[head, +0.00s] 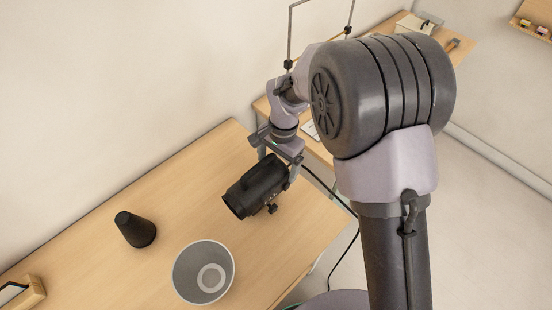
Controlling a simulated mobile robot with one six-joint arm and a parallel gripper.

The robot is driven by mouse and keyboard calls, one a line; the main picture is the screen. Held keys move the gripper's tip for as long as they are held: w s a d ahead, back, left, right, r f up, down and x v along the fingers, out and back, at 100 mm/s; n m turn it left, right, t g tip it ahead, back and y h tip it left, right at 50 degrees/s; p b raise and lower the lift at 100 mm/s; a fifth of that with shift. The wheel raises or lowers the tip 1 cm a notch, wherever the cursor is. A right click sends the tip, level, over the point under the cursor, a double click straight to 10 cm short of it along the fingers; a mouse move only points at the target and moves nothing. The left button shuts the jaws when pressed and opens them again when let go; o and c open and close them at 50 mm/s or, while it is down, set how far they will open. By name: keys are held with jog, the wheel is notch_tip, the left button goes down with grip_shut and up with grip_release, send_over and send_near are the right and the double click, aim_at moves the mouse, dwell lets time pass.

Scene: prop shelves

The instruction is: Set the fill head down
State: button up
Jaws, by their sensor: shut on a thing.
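The fill head, a black cylindrical lamp (256,188) with a small knob on its side, is in the head view at the middle of the wooden table (200,170). My gripper (276,164) is shut on it from above, with a finger on either side. The lamp lies tilted, its front end facing lower left. Whether its underside touches the table or hangs just above it, I cannot tell.
A black cone-shaped piece (135,229) stands to the left on the table. A grey round reflector dish (204,272) lies near the front edge. A wooden-framed object (22,293) is at lower left. Bare tabletop lies between them. A second table with small items (420,26) is behind.

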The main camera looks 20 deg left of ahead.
jog(key=shift+f, duration=0.9)
jog(key=o, duration=1.8)
jog(key=shift+r, duration=0.1)
